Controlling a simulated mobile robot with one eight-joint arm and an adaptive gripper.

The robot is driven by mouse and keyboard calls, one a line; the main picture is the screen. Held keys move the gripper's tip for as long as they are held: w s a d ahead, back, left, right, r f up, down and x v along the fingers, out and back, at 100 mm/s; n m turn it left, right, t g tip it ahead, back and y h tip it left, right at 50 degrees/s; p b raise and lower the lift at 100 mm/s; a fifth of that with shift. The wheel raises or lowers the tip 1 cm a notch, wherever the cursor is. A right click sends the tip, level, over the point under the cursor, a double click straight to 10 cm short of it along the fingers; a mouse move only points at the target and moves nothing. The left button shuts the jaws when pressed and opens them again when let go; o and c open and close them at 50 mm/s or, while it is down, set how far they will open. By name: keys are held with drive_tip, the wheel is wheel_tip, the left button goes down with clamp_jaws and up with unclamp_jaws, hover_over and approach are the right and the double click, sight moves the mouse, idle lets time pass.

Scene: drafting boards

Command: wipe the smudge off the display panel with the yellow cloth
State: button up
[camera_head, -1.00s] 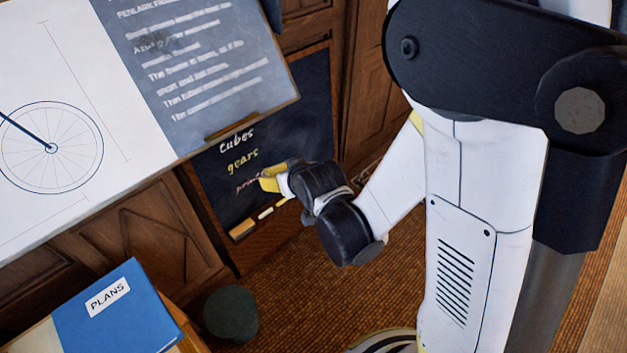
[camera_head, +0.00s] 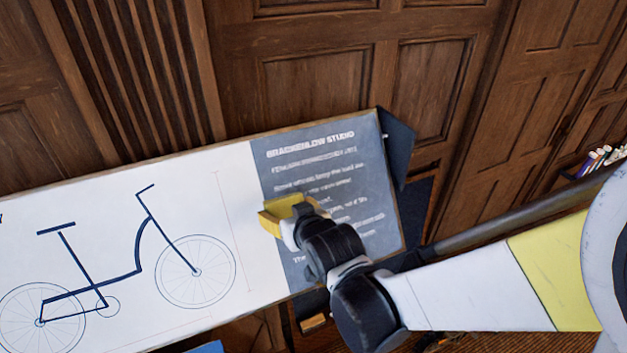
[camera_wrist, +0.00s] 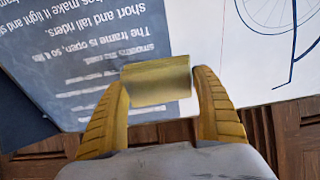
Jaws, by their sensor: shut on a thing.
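The display panel (camera_head: 330,265) spans the left and middle of the head view, with a bicycle drawing on white and a grey text area at its right. My gripper (camera_head: 283,213) is in front of the left part of the grey area. It is shut on the yellow cloth (camera_head: 287,203). In the wrist view the cloth (camera_wrist: 157,82) is a folded pad between the two yellow fingers, over the grey text. I cannot tell whether the cloth touches the panel. I cannot make out the smudge; the gripper and cloth hide some of the text.
Wooden wall panelling (camera_head: 300,75) stands behind the panel. A chalkboard (camera_head: 418,215) is partly visible behind the panel's right edge. Several pens or markers (camera_head: 605,160) are at the far right. My arm crosses the lower right.

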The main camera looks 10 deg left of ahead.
sight(324, 190)
drive_tip(key=shift+f+b+x, duration=0.25)
drive_tip(key=shift+b+x, duration=0.85)
drive_tip(key=shift+x, duration=1.65)
drive_tip(key=shift+b+x, duration=0.7)
drive_tip(key=shift+x, duration=0.2)
drive_tip(key=shift+s+f, duration=0.1)
drive_tip(key=shift+f, duration=0.05)
